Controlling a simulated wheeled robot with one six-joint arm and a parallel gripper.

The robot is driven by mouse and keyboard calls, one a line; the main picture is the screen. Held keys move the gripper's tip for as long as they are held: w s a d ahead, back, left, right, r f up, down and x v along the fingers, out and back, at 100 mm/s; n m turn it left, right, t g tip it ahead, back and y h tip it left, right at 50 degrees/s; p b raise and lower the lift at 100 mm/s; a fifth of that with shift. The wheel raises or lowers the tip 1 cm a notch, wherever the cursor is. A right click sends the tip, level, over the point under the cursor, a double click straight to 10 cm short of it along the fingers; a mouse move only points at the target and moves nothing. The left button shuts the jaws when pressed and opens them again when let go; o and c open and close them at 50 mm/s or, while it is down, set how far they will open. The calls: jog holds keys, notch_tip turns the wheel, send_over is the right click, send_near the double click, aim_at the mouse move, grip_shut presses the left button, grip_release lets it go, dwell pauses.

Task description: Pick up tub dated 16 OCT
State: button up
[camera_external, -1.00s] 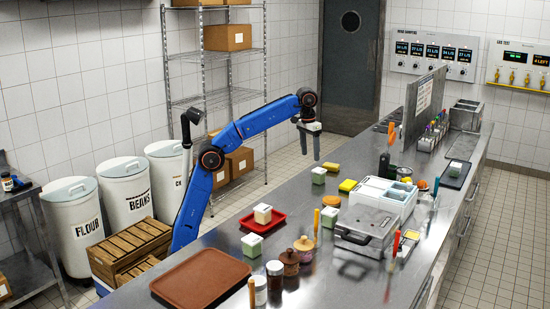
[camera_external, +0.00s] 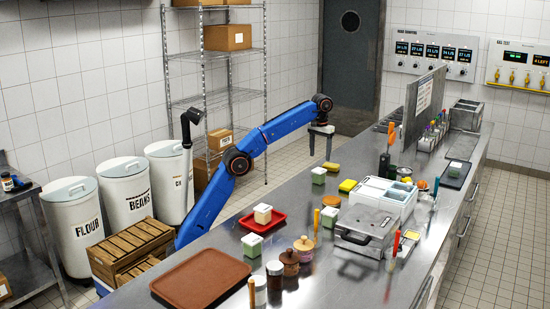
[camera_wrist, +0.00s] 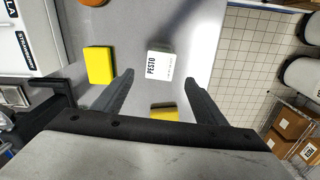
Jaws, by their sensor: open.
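A small tub with a white lid and greenish body (camera_external: 318,175) stands on the steel counter. What appears to be the same tub shows in the wrist view as a white lid printed PESTO (camera_wrist: 160,66); its smaller print is too small to read. My gripper (camera_external: 320,154) is open and empty above the counter, near this tub. In the wrist view the lid lies just beyond and between the fingertips (camera_wrist: 159,80). Similar tubs stand on the counter near the front (camera_external: 252,246) and by the middle (camera_external: 329,219). Another (camera_external: 263,213) sits on a red tray. I cannot read any date.
Yellow blocks lie close to the tub, one to the left in the wrist view (camera_wrist: 100,66) and one near the fingers (camera_wrist: 165,114). A white container (camera_external: 384,196), a grey appliance (camera_external: 364,229) and a brown tray (camera_external: 199,278) occupy the counter.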

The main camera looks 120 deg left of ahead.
aim_at(319, 170)
jog(key=shift+f, duration=5.8)
jog(key=c, duration=1.2)
jog(key=shift+r, duration=0.1)
